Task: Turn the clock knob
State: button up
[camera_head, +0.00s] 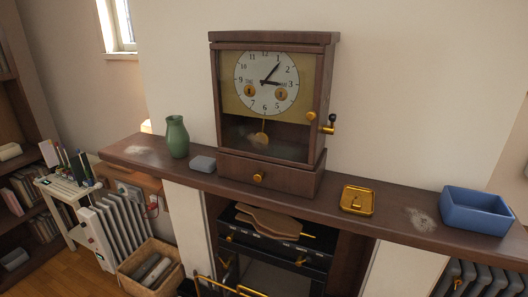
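A dark wooden pendulum clock (268,185) stands upright on the mantel shelf (300,199). Two brass winding discs sit low on the dial. A round brass knob (311,116) is at the right edge of the glass front. A brass crank with a black-tipped handle (330,124) sticks out of the clock's right side. Another brass knob (259,177) is on the base drawer, which looks shut. A pendulum (263,138) shows behind the glass. My gripper is not in view.
Below are a black stove (262,250), a radiator (121,225) and a basket (150,268).

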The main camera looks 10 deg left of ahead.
aim_at(259, 177)
jog(key=j+u, duration=0.1)
jog(key=u, duration=0.4)
jog(key=i+u, duration=0.15)
jog(key=u, duration=0.35)
jog(key=i+u, duration=0.1)
jog(key=u, duration=0.4)
jog(key=i+u, duration=0.1)
jog(key=u, duration=0.4)
